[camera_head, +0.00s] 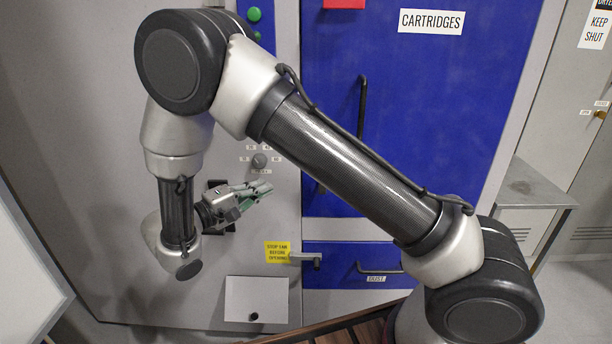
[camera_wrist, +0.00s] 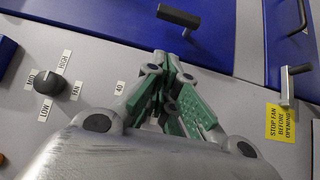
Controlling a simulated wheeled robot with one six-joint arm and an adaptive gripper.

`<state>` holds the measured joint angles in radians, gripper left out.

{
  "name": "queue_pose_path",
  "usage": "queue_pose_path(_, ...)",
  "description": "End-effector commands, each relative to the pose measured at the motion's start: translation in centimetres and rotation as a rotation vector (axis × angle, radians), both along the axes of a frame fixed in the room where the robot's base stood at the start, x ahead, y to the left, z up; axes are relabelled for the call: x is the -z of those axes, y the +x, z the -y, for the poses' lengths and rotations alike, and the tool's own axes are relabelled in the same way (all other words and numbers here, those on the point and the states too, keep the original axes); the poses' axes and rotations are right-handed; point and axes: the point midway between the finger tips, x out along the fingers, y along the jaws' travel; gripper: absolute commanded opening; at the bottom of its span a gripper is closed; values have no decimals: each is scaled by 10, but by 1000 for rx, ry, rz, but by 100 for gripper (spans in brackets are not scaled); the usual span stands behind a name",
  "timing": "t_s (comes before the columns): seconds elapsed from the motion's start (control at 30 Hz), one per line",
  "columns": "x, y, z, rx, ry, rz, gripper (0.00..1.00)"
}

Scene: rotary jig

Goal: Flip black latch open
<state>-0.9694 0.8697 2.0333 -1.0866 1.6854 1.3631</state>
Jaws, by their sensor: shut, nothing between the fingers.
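A black latch (camera_wrist: 180,17) with a dark lever sits at the edge of the blue cartridges door in the wrist view. My gripper (camera_head: 262,189), with green finger pads, is shut and empty in front of the grey panel. In the wrist view its fingertips (camera_wrist: 178,62) point toward the latch, and the latch shows just beyond them. I cannot tell the exact gap.
A grey-looking lever (camera_head: 305,258) sits beside the yellow stop-fan label (camera_head: 277,252) and the blue dust drawer (camera_head: 340,277). A fan knob (camera_head: 259,160) is on the grey panel close to my gripper. The cartridges door (camera_head: 440,100) has a long black handle.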

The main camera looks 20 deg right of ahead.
Motion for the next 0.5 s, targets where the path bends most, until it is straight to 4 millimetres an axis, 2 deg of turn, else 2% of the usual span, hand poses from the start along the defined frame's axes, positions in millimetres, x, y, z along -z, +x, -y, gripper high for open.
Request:
queue_pose_path(0.27,0,3,6,2,0,-2,0)
queue_pose_path(0.5,0,21,43,5,-1,-4,0)
